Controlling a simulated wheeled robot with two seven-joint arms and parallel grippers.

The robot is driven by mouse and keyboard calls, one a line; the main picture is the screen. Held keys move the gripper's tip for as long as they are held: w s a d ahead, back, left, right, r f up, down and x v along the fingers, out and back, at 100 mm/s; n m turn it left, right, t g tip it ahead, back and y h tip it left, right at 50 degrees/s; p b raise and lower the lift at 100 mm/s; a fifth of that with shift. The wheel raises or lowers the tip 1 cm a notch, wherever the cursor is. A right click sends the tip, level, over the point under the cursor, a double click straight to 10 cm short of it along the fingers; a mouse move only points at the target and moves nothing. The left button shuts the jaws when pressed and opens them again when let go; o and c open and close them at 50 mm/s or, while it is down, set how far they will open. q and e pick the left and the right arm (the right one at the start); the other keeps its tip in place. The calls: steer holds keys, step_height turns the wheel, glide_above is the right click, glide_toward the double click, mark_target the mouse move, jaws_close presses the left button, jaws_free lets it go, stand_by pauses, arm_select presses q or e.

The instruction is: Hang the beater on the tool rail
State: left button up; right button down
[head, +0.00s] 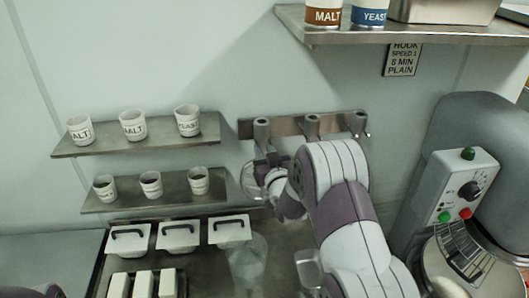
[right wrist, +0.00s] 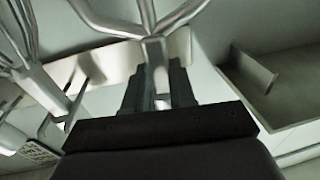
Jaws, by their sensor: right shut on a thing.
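The tool rail (head: 288,127) is a metal strip on the wall with several grey pegs along it. My right gripper (head: 266,162) is just below the rail's left peg (head: 262,128). In the right wrist view it is shut on the metal stem of the beater (right wrist: 157,58), whose arms branch away from the fingers. In the head view the beater (head: 250,180) shows partly as a pale curved shape beside the gripper. The rail (right wrist: 100,75) runs close behind the beater in the wrist view; whether they touch I cannot tell. My left gripper is out of view.
Two small shelves with labelled cups (head: 133,125) are left of the rail. Lidded bins (head: 180,237) and a clear container (head: 247,262) stand below. A mixer (head: 470,150) stands at the right, and a high shelf (head: 420,36) hangs above. Another branched metal piece (right wrist: 30,75) is left of the beater.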

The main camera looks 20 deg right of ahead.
steer(key=shift+f, duration=0.1)
stand_by(0.3)
steer(key=c, duration=0.5)
jaws_free()
steer(key=shift+f, duration=0.1)
steer(key=shift+s+a+b, duration=0.15)
steer(key=shift+s+b, duration=0.25)
steer(key=shift+s, duration=0.9)
steer(key=shift+s+a, duration=0.15)
steer(key=shift+s, duration=1.1)
steer(key=shift+f, duration=0.1)
